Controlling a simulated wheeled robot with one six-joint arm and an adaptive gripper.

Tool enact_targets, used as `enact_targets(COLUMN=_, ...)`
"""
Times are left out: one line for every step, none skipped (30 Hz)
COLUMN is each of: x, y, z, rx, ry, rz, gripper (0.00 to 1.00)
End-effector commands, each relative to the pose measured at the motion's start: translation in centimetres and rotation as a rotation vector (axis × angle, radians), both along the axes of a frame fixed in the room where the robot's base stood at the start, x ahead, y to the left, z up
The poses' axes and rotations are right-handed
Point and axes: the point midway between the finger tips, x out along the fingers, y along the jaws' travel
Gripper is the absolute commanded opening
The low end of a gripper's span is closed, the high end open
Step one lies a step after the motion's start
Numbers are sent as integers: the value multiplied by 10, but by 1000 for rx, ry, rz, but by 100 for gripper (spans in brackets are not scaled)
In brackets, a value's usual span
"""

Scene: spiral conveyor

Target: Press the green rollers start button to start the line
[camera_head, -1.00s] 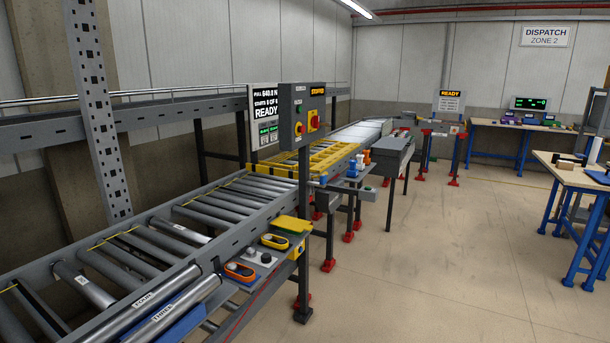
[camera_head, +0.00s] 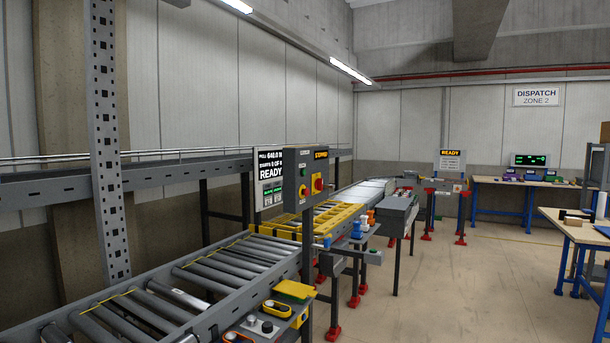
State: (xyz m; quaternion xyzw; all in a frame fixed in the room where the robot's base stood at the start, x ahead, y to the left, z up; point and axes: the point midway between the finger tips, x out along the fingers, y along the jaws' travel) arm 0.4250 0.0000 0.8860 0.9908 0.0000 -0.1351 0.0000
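A grey control box (camera_head: 311,206) stands on a dark post beside the roller conveyor, near the middle of the picture. A small green button (camera_head: 303,171) is on its face, at the upper left. A red button (camera_head: 302,190) is below it, and a red switch on a yellow plate (camera_head: 318,184) is to the right. An orange "STOPPED" sign (camera_head: 321,155) is at the box's top. My gripper is not in view.
The roller conveyor (camera_head: 222,270) runs from the lower left to the back. A side shelf with a yellow tray (camera_head: 294,290) sticks out at its near edge. A workbench (camera_head: 570,225) stands at right. Open floor (camera_head: 450,290) lies between.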

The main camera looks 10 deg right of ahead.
Motion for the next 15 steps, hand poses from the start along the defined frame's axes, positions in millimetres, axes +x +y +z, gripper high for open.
enact_targets(x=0, y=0, z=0, rx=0, ry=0, rz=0, gripper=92)
enact_targets(x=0, y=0, z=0, rx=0, ry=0, rz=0, gripper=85)
enact_targets(x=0, y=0, z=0, rx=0, ry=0, rz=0, gripper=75)
enact_targets(x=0, y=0, z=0, rx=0, ry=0, rz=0, gripper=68)
enact_targets(x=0, y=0, z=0, rx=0, ry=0, rz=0, gripper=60)
enact_targets(x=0, y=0, z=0, rx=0, ry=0, rz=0, gripper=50)
enact_targets(x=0, y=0, z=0, rx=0, ry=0, rz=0, gripper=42)
enact_targets(x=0, y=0, z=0, rx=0, ry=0, rz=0, gripper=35)
enact_targets(x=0, y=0, z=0, rx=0, ry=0, rz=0, gripper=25)
enact_targets(x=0, y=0, z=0, rx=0, ry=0, rz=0, gripper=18)
enact_targets(x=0, y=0, z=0, rx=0, ry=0, rz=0, gripper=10)
enact_targets(x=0, y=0, z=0, rx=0, ry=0, rz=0, gripper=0)
enact_targets(x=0, y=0, z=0, rx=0, ry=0, rz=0, gripper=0)
enact_targets(x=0, y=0, z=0, rx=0, ry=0, rz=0, gripper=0)
enact_targets(x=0, y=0, z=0, rx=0, ry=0, rz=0, gripper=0)
